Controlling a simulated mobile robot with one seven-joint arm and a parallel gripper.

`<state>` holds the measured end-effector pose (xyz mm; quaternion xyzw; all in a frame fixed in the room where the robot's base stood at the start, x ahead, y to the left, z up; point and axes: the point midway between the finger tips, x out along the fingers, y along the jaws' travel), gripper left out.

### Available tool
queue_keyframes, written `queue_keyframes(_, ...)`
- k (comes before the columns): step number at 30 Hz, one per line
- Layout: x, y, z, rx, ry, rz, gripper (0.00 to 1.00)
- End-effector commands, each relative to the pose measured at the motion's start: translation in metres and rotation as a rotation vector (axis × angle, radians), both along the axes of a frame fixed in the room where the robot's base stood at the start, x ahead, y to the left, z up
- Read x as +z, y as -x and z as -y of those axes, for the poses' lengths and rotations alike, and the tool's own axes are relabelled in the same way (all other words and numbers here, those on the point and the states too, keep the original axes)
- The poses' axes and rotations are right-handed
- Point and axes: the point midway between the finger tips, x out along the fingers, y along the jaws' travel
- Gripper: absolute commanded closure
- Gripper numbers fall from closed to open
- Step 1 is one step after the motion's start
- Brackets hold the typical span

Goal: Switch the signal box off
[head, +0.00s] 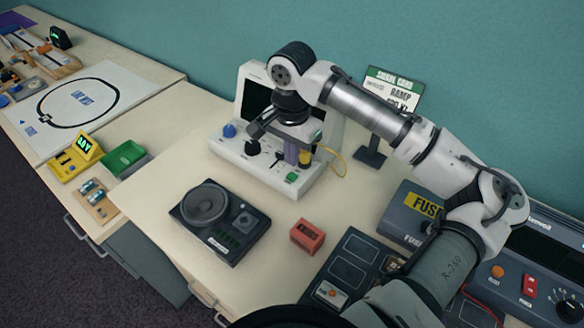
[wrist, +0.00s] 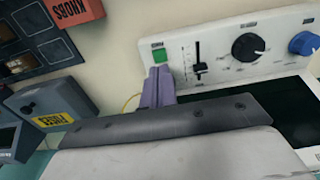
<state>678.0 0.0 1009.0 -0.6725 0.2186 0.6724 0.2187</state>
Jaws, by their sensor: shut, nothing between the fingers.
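The signal box (head: 229,150) is a white console with a dark screen, standing at the back of the table. Its sloped front panel carries a blue knob (head: 229,130), a black knob (head: 253,147), a black slider (wrist: 197,60) and a green square button (head: 292,177). The button also shows in the wrist view (wrist: 160,56). My gripper (head: 291,160) is shut and empty, with purple fingers pointing down over the panel near the button. In the wrist view the fingertips (wrist: 158,70) appear just beside the button; I cannot tell whether they touch the panel.
A yellow cable (head: 340,158) hangs at the box's right. A sign (head: 390,92) stands behind my arm. A speaker unit (head: 221,220), red block (head: 307,236), dark panel (head: 345,270) and fuse box (head: 405,207) sit in front and right.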

Motion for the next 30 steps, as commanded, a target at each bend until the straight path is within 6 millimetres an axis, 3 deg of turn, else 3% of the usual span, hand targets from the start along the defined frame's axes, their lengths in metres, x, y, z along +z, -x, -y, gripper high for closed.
queue_keyframes(19, 0.051, 0.000, 0.000, 0.000, 0.000, 0.000, 1.00)
queue_keyframes(30, 0.056, 0.000, 0.000, 0.000, 0.000, 0.000, 1.00)
